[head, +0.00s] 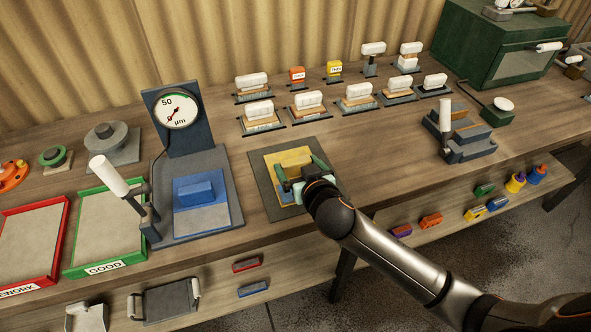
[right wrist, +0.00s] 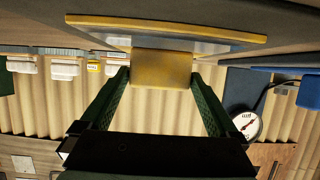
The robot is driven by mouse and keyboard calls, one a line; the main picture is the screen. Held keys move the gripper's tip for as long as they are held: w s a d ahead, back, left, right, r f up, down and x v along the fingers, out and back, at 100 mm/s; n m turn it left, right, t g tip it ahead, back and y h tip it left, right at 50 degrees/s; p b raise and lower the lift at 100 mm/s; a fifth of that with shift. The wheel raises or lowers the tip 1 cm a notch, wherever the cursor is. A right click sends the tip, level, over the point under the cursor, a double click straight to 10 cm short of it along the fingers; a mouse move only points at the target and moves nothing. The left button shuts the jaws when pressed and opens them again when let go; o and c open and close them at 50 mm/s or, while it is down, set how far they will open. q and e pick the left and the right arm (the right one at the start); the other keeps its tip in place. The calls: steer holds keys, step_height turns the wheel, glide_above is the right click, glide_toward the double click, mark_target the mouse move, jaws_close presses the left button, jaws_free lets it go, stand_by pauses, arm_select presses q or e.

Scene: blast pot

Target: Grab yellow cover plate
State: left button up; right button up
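The yellow cover plate (head: 288,157) lies on a dark square mat (head: 262,165) at the middle of the bench. In the right wrist view the plate (right wrist: 165,27) shows edge-on, with a yellow block-shaped grip (right wrist: 161,70) standing out from it. My right gripper (head: 301,167) is over the plate and hides part of it in the head view. Its two green fingers (right wrist: 159,78) are spread on either side of the grip, with narrow gaps visible. The gripper is open and holds nothing. My left gripper is not in view.
Left of the mat stands a dial gauge (head: 177,109) with a blue plate (head: 203,212) on its base. Red (head: 63,240) and green (head: 70,262) trays lie further left. Several stamps stand behind; a dark fixture (head: 464,138) stands right.

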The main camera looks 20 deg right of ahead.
jaws_close()
steer(key=shift+w+r, duration=0.25)
steer(key=shift+r, duration=0.1)
stand_by(0.4)
